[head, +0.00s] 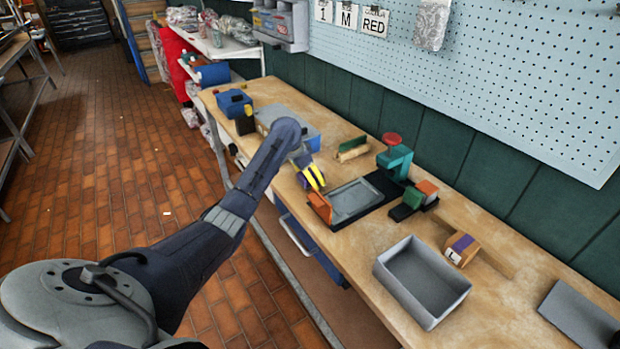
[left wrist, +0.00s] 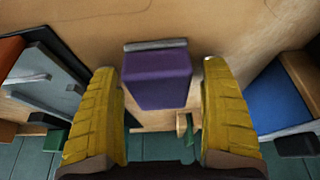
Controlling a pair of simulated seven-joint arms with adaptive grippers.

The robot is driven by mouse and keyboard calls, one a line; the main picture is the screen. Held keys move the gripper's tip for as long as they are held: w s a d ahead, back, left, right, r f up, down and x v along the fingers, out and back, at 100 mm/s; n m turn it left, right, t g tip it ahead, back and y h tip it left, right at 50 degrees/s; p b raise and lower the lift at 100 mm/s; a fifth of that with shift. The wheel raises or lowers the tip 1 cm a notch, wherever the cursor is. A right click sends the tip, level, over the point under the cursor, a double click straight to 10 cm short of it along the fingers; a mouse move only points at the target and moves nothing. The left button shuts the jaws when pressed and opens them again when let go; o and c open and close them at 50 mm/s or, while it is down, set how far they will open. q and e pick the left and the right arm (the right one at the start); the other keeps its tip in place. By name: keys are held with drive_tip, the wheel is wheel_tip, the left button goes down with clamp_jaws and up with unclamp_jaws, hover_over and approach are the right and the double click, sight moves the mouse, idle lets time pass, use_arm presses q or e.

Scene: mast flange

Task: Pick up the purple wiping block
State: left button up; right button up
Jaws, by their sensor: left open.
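The purple wiping block (left wrist: 157,78) shows in the left wrist view, with a grey strip along its far edge. It lies ahead of and between the two yellow fingers of my left gripper (left wrist: 160,110), which are apart. I cannot tell whether either finger touches it. In the head view my left gripper (head: 314,178) reaches down over the bench, left of the grey tray fixture, and mostly hides the block there. My right gripper is not in view.
The wooden bench (head: 345,235) holds a grey tray fixture (head: 354,201) with an orange end plate (head: 320,208) close to my left gripper. A grey bin (head: 423,280) and a purple-striped box (head: 461,248) are farther right.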

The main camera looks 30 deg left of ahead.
sight(310, 172)
use_arm(q)
drive_tip(key=shift+c, duration=0.4)
drive_tip(key=c, duration=1.2)
drive_tip(key=shift+c, duration=0.2)
wheel_tip(310, 172, up, 20)
drive_tip(key=o, duration=0.7)
drive_tip(key=shift+c, duration=0.2)
drive_tip(key=c, duration=0.7)
drive_tip(key=shift+o, duration=0.2)
drive_tip(key=shift+d+r, duration=0.1)
